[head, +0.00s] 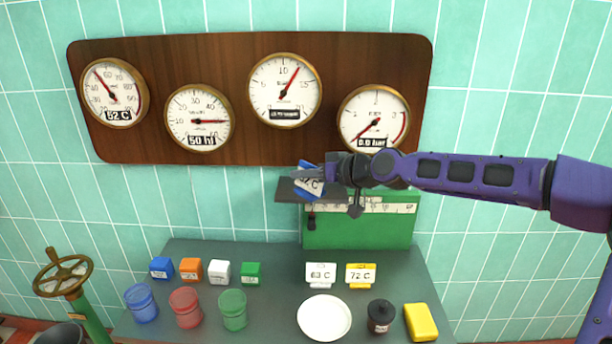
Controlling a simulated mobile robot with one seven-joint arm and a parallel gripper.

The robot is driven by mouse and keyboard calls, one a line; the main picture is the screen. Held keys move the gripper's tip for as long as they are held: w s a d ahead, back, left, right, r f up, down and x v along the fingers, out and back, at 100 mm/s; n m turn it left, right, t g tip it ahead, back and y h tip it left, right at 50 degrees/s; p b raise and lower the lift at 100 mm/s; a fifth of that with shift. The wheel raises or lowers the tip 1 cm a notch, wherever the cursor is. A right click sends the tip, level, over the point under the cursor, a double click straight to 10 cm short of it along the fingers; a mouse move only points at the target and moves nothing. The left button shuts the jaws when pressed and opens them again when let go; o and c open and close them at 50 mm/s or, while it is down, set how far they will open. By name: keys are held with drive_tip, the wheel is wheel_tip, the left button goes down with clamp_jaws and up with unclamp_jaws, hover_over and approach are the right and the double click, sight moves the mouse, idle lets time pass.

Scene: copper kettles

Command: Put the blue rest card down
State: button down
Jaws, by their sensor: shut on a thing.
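The blue rest card (309,183) has a white face with a dark number ending in "C"; the number is partly hidden. My gripper (328,172) comes in from the right and is shut on the card, which is tilted. The card appears over a small dark shelf (287,190) at the left of the green case (350,233). I cannot tell whether the card touches the shelf. The gripper's fingers are dark and small, and they cover the card's right edge.
A dark bench (275,300) holds a white card (321,273) reading 63 C, a yellow card (360,274) reading 72 C, a white plate (324,317), a black pot (380,316), a yellow block (421,322), and several coloured cubes and jars. A gauge board (237,100) hangs above.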

sight(306, 157)
drive_tip(key=w+p, duration=0.1)
drive_tip(key=w, duration=1.3)
drive_tip(key=shift+w, duration=0.2)
wheel_tip(306, 157, down, 2)
drive_tip(key=shift+w+f, duration=0.1)
drive_tip(key=shift+f, duration=0.15)
wheel_tip(306, 157, down, 4)
drive_tip(key=shift+f, duration=0.15)
drive_tip(key=shift+w+f, duration=0.15)
drive_tip(key=shift+w, duration=0.1)
drive_tip(key=shift+f, duration=0.2)
drive_tip(key=c, duration=1)
unclamp_jaws()
drive_tip(key=shift+r, duration=0.1)
